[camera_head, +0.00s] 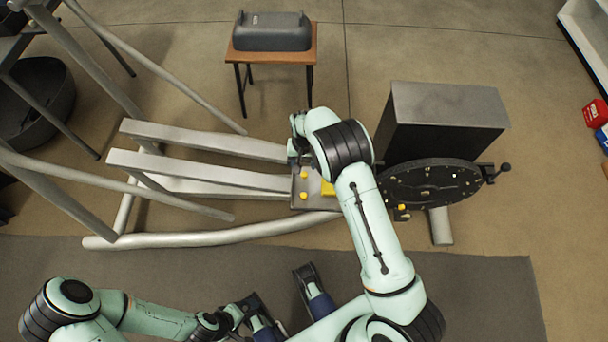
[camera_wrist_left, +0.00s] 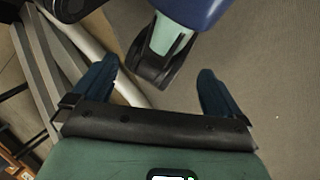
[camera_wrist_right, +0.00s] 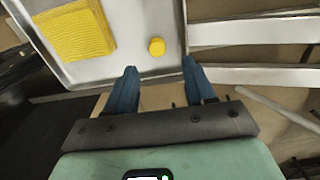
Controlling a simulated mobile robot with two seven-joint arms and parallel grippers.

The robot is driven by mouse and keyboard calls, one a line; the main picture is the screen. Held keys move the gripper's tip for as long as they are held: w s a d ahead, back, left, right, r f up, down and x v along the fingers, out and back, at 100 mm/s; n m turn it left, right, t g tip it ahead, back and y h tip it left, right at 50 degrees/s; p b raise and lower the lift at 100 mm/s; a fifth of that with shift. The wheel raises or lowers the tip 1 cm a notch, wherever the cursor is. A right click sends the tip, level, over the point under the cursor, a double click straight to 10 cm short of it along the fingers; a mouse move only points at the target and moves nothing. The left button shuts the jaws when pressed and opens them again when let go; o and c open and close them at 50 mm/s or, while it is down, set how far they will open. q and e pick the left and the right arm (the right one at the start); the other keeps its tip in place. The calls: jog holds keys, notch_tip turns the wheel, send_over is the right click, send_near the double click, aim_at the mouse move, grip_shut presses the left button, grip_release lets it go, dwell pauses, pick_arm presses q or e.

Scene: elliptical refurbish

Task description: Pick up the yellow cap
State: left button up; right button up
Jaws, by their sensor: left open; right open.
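Two small round yellow caps (camera_head: 304,175) (camera_head: 303,196) lie on a grey metal tray (camera_head: 312,203) beside the elliptical's rails. One yellow cap (camera_wrist_right: 157,46) shows in the right wrist view, just ahead of my right fingertips and between their lines. My right gripper (camera_wrist_right: 159,66) is open and empty at the tray's edge; in the head view it is largely hidden by my own wrist. My left gripper (camera_wrist_left: 157,68) is open and empty, low over the floor near my base.
Silver rails (camera_head: 200,165) run left from the tray. A black disc (camera_head: 432,185) and a grey box (camera_head: 445,105) stand to the right. A small table (camera_head: 274,57) holds a dark cover at the back.

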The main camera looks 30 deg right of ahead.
aim_at(304, 174)
jog(key=f, duration=0.2)
jog(key=s+f+b, duration=0.1)
jog(key=f, duration=0.1)
jog(key=shift+f, duration=0.25)
jog(key=shift+w+f, duration=0.1)
jog(key=shift+f, duration=0.25)
pick_arm(q)
jog(key=shift+w+a+f+t, duration=0.35)
jog(key=shift+w+f, duration=0.3)
jog(key=shift+w, duration=0.15)
pick_arm(e)
jog(key=shift+r, duration=0.1)
grip_shut()
